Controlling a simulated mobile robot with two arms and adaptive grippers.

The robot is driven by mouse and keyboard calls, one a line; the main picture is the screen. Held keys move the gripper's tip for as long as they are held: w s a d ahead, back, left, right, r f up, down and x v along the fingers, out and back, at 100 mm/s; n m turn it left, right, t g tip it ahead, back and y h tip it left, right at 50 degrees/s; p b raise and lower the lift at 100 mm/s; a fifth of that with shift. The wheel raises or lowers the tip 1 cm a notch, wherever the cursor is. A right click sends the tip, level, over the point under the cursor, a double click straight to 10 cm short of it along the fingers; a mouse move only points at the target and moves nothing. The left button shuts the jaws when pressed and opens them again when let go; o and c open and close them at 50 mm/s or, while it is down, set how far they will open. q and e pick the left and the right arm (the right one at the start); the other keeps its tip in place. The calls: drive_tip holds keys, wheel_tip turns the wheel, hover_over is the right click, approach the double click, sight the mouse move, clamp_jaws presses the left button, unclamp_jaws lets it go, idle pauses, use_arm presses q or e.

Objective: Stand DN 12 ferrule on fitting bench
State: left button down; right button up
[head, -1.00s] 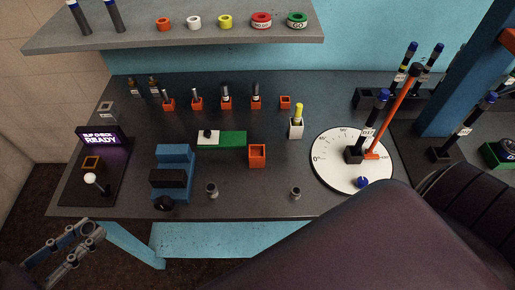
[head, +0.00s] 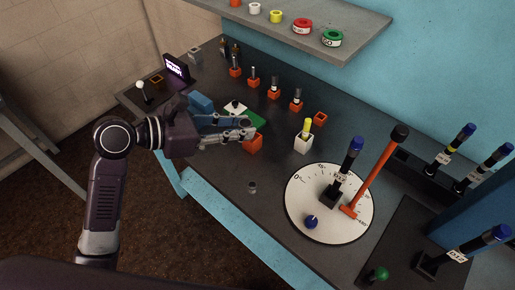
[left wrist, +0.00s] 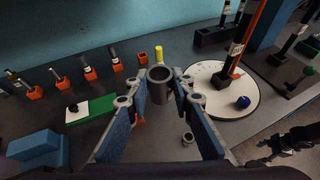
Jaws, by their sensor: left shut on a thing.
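My left gripper (head: 248,128) reaches over the dark fitting bench (head: 225,172) from its front left side. In the left wrist view its fingers (left wrist: 160,92) are shut on a grey hollow ferrule (left wrist: 160,88), open end up and roughly upright. The held ferrule appears above the bench top. In the head view it is hard to tell from the fingertips. A second, smaller-looking grey ferrule (head: 252,187) stands on the bench near its front edge; the left wrist view also shows it (left wrist: 187,139). No size marking is readable on either.
Several orange holders line the back. A dark, unclear shape (left wrist: 285,143) shows beyond the front edge.

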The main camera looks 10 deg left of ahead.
use_arm(q)
drive_tip(key=w+d+r, duration=0.3)
drive_tip(key=w+d, duration=0.1)
drive_tip(key=d, duration=0.3)
drive_tip(key=f, duration=1.4)
drive_tip(key=shift+d+f, duration=0.2)
drive_tip(key=shift+f, duration=0.15)
wheel_tip(320, 180, down, 5)
drive_tip(key=shift+r, duration=0.15)
drive_tip(key=shift+w, duration=0.1)
use_arm(e)
drive_tip(key=shift+w+a+r, duration=0.1)
drive_tip(key=shift+w+a, duration=0.45)
drive_tip(key=shift+a, duration=0.1)
use_arm(q)
drive_tip(key=shift+f, duration=0.25)
use_arm(e)
drive_tip(key=shift+a, duration=0.1)
use_arm(q)
drive_tip(key=c, duration=1.7)
unclamp_jaws()
drive_tip(key=shift+r, duration=0.1)
